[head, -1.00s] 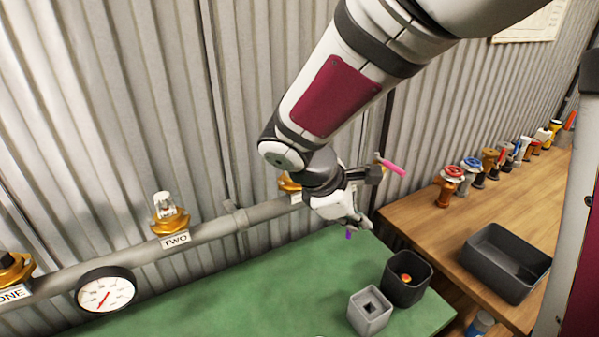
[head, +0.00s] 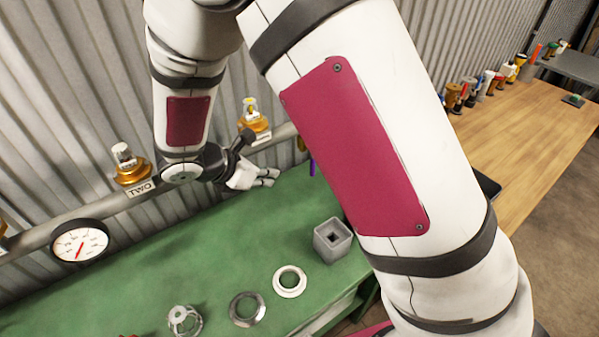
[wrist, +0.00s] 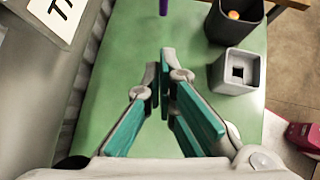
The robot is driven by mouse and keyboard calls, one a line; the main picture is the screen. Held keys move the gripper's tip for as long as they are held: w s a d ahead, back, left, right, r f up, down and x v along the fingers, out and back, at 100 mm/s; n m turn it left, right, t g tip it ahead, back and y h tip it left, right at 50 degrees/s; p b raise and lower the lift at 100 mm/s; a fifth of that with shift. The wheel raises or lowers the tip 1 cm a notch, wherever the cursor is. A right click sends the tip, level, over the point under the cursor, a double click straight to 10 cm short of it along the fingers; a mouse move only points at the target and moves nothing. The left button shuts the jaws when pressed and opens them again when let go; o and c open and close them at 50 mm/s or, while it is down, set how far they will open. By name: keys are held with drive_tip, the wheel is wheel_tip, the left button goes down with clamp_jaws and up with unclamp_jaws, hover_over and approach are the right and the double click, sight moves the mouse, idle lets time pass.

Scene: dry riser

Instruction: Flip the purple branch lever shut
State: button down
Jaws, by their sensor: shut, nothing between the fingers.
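The purple branch lever (head: 312,166) shows as a short upright strip near the right end of the pipe, beside my arm link. That link hides what lies around it. In the wrist view its lower end (wrist: 163,7) shows at the top edge, hanging over the green bench. My gripper (head: 272,177) is shut and empty. It is over the bench, left of the lever and apart from it. In the wrist view the closed fingertips (wrist: 166,65) point towards the lever, with a gap between. The lever's pivot is not visible.
The grey pipe (head: 75,222) carries brass fittings (head: 131,170) and a gauge (head: 80,243) along the corrugated wall. On the bench (head: 215,250) stand a grey square holder (head: 332,242), a white ring (head: 275,282) and a metal ring (head: 233,309). A dark cup (wrist: 235,25) stands beyond the holder.

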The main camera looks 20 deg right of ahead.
drive_tip(key=w+d+r+p+x, duration=0.1)
drive_tip(key=r+p+x, duration=0.1)
drive_tip(key=x, duration=1.1)
drive_tip(key=shift+d, duration=0.35)
drive_tip(key=shift+d+f+h, duration=0.15)
drive_tip(key=shift+d+h, duration=0.05)
drive_tip(key=shift+h, duration=0.2)
